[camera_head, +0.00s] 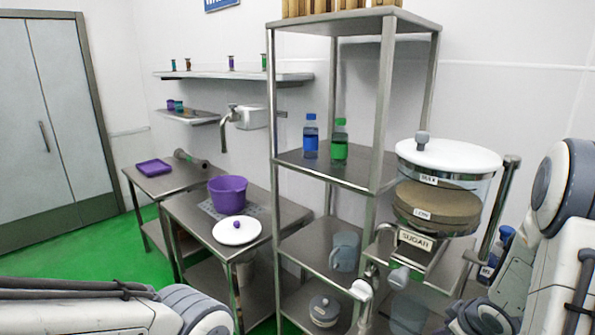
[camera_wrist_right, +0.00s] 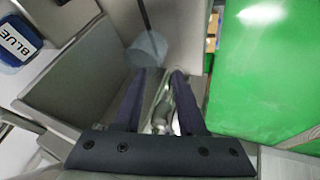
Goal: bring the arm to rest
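My right arm (camera_head: 560,255) comes in at the right edge of the head view, beside the steel stand. My right gripper shows in the right wrist view (camera_wrist_right: 163,85), with two dark fingers apart and nothing clearly held between them. A shiny metal part shows beyond the gap, and I cannot tell what it is. My left arm (camera_head: 110,308) lies folded low at the bottom left of the head view. My left gripper is out of the picture.
A steel shelf rack (camera_head: 345,175) holds a blue bottle (camera_head: 310,137), a green bottle (camera_head: 340,142) and a grey jug (camera_head: 345,252). A sugar dispenser (camera_head: 447,185) stands close to my right arm. A blue-labelled container (camera_wrist_right: 15,45) and a grey scoop-like thing (camera_wrist_right: 147,50) show near the right gripper.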

